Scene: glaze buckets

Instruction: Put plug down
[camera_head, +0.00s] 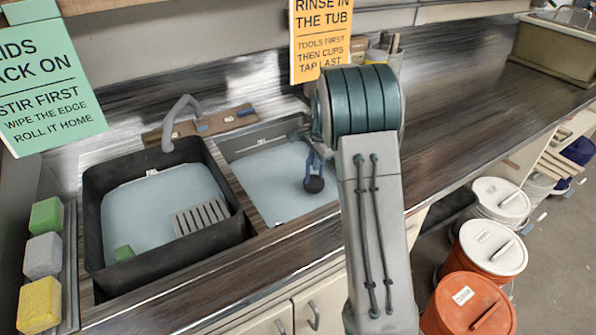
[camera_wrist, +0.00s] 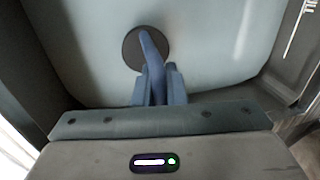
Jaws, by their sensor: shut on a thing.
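The plug (camera_head: 314,184) is a dark round disc with a blue handle. In the wrist view the plug (camera_wrist: 131,50) shows its dark disc beyond the fingertips, with the curved blue handle between them. My gripper (camera_head: 316,163) is shut on the handle and holds the plug over the right-hand sink basin (camera_head: 262,187). In the wrist view my gripper (camera_wrist: 155,82) points at the pale basin floor (camera_wrist: 215,40). I cannot tell whether the disc touches the floor. No drain hole shows in either view.
A black tub (camera_head: 97,215) fills the left sink, with a grey slotted rack (camera_head: 201,216) and a green block (camera_head: 124,253) inside. A faucet (camera_head: 178,115) stands behind. Sponges (camera_head: 42,255) line the left edge. Lidded buckets (camera_head: 493,247) stand on the floor at right.

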